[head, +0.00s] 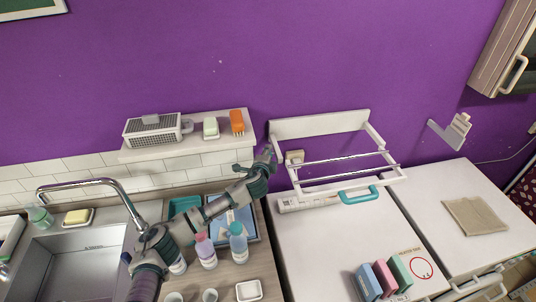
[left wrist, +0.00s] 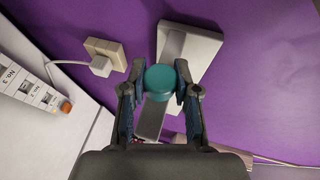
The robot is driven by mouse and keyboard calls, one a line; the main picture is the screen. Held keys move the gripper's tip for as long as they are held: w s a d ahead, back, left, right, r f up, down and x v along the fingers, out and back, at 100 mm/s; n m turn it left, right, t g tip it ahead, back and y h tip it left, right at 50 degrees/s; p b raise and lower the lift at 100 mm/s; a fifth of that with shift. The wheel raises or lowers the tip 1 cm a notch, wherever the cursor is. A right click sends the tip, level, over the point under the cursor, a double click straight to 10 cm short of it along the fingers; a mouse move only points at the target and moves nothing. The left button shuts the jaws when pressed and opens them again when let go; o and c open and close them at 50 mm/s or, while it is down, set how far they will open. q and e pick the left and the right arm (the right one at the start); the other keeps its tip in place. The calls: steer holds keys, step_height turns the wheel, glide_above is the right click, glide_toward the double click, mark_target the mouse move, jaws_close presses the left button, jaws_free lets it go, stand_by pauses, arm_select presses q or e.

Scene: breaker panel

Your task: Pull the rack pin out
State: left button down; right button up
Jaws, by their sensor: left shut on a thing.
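The rack pin shows in the left wrist view as a round teal knob (left wrist: 160,82). It sits between the two fingertips of my left gripper (left wrist: 159,90), which are shut on its sides. A pale wall bracket (left wrist: 205,45) lies right behind the knob. I cannot tell how deep the pin sits. In the head view my left gripper (head: 266,158) is at the left end of the white folding rack (head: 320,125) and hides the pin. My right gripper is not in view.
A shelf (head: 185,148) with a grater (head: 152,129), a sponge and an orange brush is left of the gripper. Bottles (head: 238,243) stand below my arm. A wall socket with a plug (left wrist: 101,65) is beside the bracket. The white top right of the rack is mostly clear.

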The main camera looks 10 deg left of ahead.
arm_select(q)
steer(key=shift+s+a+f+p, duration=0.2)
steer(key=shift+s+a+p, duration=0.05)
steer(key=shift+a+p, duration=0.3)
steer(key=shift+a, duration=0.1)
steer(key=c, duration=1)
jaws_free()
steer(key=shift+o, duration=0.9)
steer(key=shift+a, duration=0.1)
steer(key=shift+s+a, duration=0.1)
steer(key=shift+a, duration=0.05)
steer(key=v, duration=1.1)
steer(key=shift+s, duration=0.4)
